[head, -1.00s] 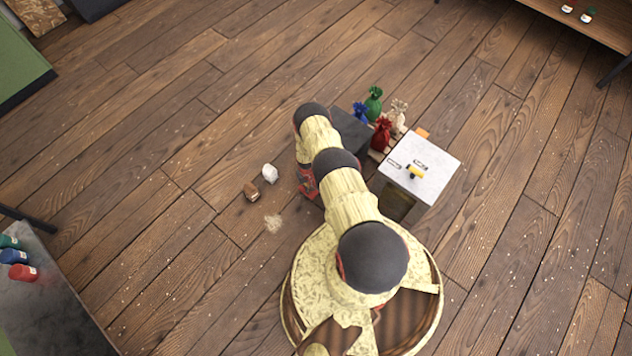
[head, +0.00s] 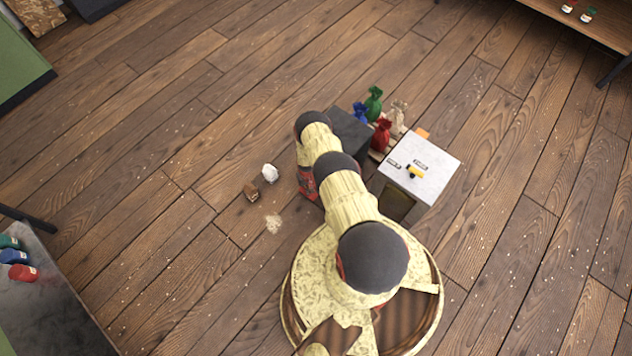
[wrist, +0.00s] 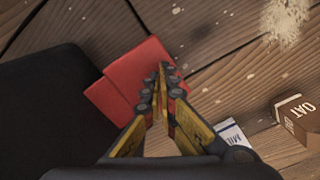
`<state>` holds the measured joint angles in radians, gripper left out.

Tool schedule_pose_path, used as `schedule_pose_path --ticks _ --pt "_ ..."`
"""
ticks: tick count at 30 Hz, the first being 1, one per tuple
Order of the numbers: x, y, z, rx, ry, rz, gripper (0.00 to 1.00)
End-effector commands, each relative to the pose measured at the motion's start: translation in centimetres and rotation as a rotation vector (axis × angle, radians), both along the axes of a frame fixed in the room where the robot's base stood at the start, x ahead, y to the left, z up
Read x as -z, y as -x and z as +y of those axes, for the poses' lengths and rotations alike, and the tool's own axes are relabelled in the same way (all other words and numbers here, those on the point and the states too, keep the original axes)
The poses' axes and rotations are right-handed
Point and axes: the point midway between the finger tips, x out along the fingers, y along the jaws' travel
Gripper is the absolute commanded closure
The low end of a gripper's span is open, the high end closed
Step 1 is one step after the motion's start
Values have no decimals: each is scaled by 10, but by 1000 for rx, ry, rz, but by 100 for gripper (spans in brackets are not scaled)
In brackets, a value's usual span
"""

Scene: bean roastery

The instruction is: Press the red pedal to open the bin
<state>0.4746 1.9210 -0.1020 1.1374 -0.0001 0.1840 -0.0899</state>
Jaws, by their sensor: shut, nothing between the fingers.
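The red pedal (wrist: 125,85) shows in the wrist view as a flat red plate beside the black bin (wrist: 45,105). My gripper (wrist: 166,72) is shut and empty, its fingertips over the right part of the pedal. I cannot tell whether they touch it. In the head view the dark bin (head: 349,131) stands behind my arm, partly hidden by it. Its top looks flat, but I cannot tell the lid's state for sure. My arm blocks a clear view of the pedal there.
A white carton (wrist: 232,137) and a brown carton (wrist: 302,116) lie on the floor near my gripper, by a pale powder patch (wrist: 286,18). A cabinet (head: 430,170) and several coloured sacks (head: 382,134) stand right of the bin. Floor at left is open.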

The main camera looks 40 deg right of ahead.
Motion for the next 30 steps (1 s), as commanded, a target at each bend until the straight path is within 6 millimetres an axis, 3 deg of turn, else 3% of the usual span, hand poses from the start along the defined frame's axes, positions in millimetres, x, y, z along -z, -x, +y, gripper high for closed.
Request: schedule_pose_path --ticks 21,30 --pt "14 3 2 0 -3 4 100" --pt "8 2 1 0 -2 5 100"
